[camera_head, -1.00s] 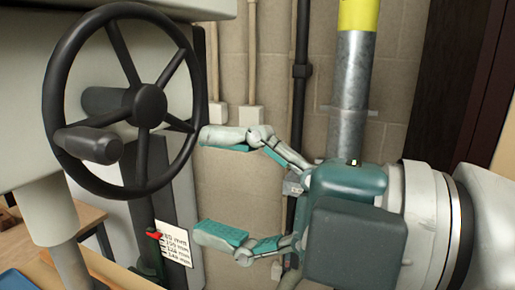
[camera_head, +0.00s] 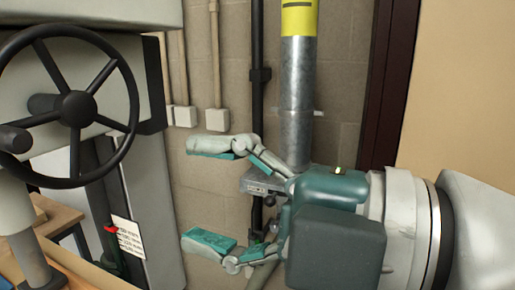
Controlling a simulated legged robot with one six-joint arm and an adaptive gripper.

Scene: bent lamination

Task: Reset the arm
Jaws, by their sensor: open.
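My gripper (camera_head: 212,195) is in the middle of the view, with its two fingers pointing left. The upper finger and the lower finger are wide apart, and nothing is between them. Their pads are teal. The wrist and the pale arm link come in from the right edge. To the left is a machine with a black spoked handwheel (camera_head: 78,108) and a side knob; the gripper is apart from it.
A grey metal post (camera_head: 298,95) with a yellow top stands behind the gripper, beside a dark pipe (camera_head: 258,120). A white label (camera_head: 129,237) and red pointer (camera_head: 111,229) are on the machine. A wooden table (camera_head: 55,222) is at lower left. A dark door frame (camera_head: 388,85) stands at right.

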